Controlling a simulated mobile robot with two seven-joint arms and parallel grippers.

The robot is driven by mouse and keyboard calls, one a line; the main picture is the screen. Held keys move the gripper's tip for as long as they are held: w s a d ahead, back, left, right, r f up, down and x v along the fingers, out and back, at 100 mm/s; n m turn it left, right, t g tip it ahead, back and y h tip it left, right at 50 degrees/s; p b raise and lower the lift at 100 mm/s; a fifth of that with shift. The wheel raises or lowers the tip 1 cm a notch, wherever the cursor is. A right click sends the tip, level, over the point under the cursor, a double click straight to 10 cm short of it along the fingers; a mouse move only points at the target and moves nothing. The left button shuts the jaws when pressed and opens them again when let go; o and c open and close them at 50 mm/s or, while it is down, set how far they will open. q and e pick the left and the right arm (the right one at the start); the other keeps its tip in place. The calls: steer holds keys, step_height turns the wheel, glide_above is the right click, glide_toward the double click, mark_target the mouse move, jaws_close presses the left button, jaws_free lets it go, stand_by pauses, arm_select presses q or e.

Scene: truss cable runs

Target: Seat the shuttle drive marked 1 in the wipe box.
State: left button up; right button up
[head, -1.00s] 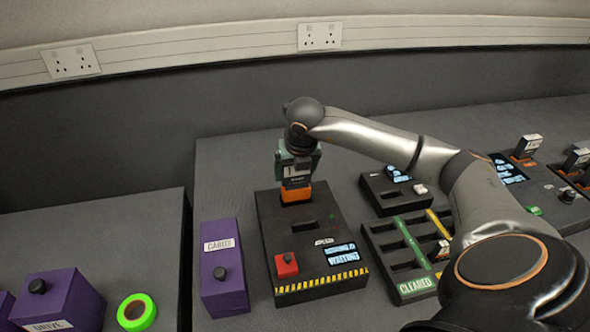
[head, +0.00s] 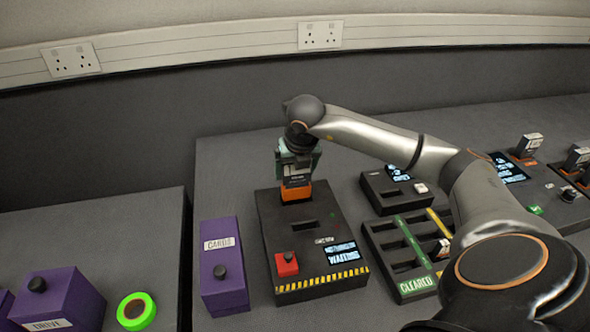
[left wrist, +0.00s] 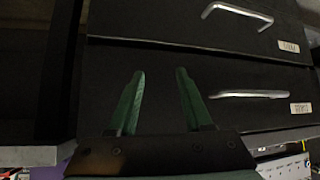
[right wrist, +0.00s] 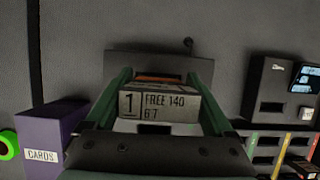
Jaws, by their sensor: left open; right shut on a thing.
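The wipe box (head: 345,283) is a dark box with a striped front edge, a red button, a small lit screen and a slot in its top. My right gripper (head: 297,165) is shut on the shuttle drive marked 1 (right wrist: 160,105), whose label reads "1 FREE 140 67". The drive (head: 296,182) is upright at the back end of the box, with an orange part at its lower end. I cannot tell whether the drive is in a slot or just above the box. My left gripper (left wrist: 160,100) is open and empty before dark drawers.
A purple CARDS box (head: 224,275) stands left of the wipe box. A slotted rack marked CLEARED (head: 416,286) and a small dark unit (head: 372,190) stand to its right. A purple DRIVE box (head: 75,298) and green tape (head: 148,310) are on the left table.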

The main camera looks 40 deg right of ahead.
steer(key=shift+f+b, duration=2.1)
steer(key=shift+b, duration=0.25)
stand_by(1.9)
steer(key=o, duration=1.5)
steer(key=shift+r+p, duration=2.6)
steer(key=shift+r, duration=1.2)
steer(key=shift+f, duration=0.1)
